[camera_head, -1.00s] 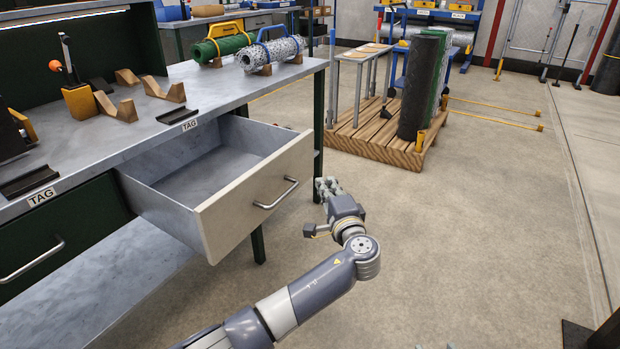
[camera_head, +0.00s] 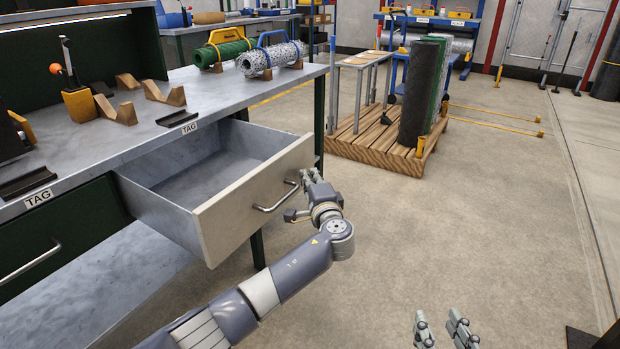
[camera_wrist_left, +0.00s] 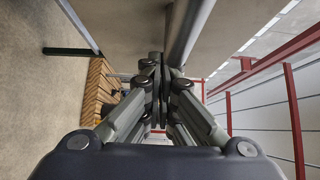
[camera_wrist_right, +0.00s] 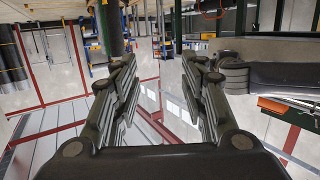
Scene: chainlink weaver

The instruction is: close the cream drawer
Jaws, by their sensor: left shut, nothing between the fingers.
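The cream drawer (camera_head: 255,205) stands pulled out of the workbench, with its empty grey inside (camera_head: 205,172) showing. Its front carries a metal bar handle (camera_head: 277,197). My left gripper (camera_head: 308,177) is at the right end of the drawer front, close by the handle's right end; whether it touches is unclear. In the left wrist view its fingers (camera_wrist_left: 160,85) are shut with nothing between them, and the handle bar (camera_wrist_left: 188,30) runs just beyond them. My right gripper (camera_head: 440,328) is low at the bottom of the head view, away from the drawer. The right wrist view shows its fingers (camera_wrist_right: 160,95) apart and empty.
The grey workbench top (camera_head: 130,140) holds wooden V-blocks (camera_head: 165,93) and mesh rolls (camera_head: 270,58). A dark green drawer (camera_head: 70,235) sits left of the cream one. A wooden pallet (camera_head: 385,150) with upright rolls stands behind. The floor right of the drawer is clear.

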